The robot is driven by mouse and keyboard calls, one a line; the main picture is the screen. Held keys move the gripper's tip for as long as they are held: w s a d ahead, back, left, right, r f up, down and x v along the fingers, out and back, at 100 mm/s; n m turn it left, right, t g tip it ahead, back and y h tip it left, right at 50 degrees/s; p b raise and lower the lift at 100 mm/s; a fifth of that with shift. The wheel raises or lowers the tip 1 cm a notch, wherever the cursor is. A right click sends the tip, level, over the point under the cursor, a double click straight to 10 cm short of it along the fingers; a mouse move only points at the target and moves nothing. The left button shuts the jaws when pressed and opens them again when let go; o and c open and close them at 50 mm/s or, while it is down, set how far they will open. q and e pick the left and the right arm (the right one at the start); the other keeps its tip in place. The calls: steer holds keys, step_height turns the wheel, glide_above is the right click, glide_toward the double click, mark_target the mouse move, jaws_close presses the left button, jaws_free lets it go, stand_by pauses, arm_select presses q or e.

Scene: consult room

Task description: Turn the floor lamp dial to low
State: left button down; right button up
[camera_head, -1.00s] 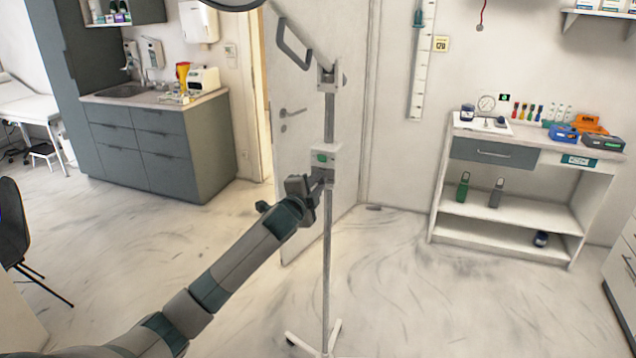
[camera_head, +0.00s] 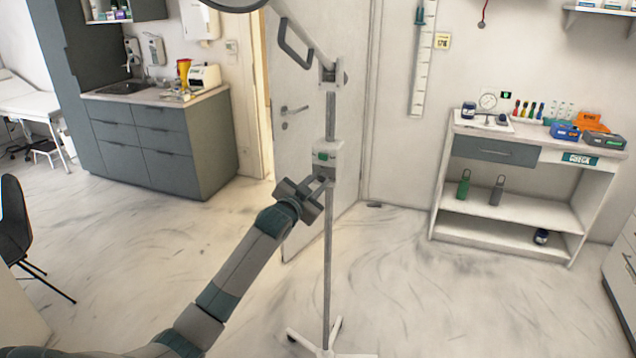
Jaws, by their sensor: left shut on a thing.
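The floor lamp (camera_head: 329,245) stands upright in the middle, with a thin grey pole and a white foot at the bottom. Its lamp head is cut off at the top edge. A white control box (camera_head: 328,160) with a green patch sits on the pole. My left gripper (camera_head: 324,186) is at the lower part of this box, shut on what appears to be the dial there. The fingers hide the dial, so its setting cannot be read. My right gripper is not in view.
A grey door (camera_head: 300,110) is behind the lamp. A sink cabinet (camera_head: 150,145) stands at the left and a white shelf unit (camera_head: 510,215) at the right. A dark chair (camera_head: 15,225) is at the left edge. The floor around the lamp is clear.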

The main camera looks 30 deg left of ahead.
arm_select(q)
steer(key=shift+f+n, duration=0.15)
steer(key=shift+n, duration=0.15)
steer(key=c, duration=1.6)
jaws_free()
steer(key=shift+o, duration=0.2)
steer(key=shift+s, duration=0.1)
steer(key=s+d+r+b, duration=0.1)
steer(key=s+b, duration=0.4)
steer(key=s, duration=1.2)
steer(key=shift+d, duration=0.7)
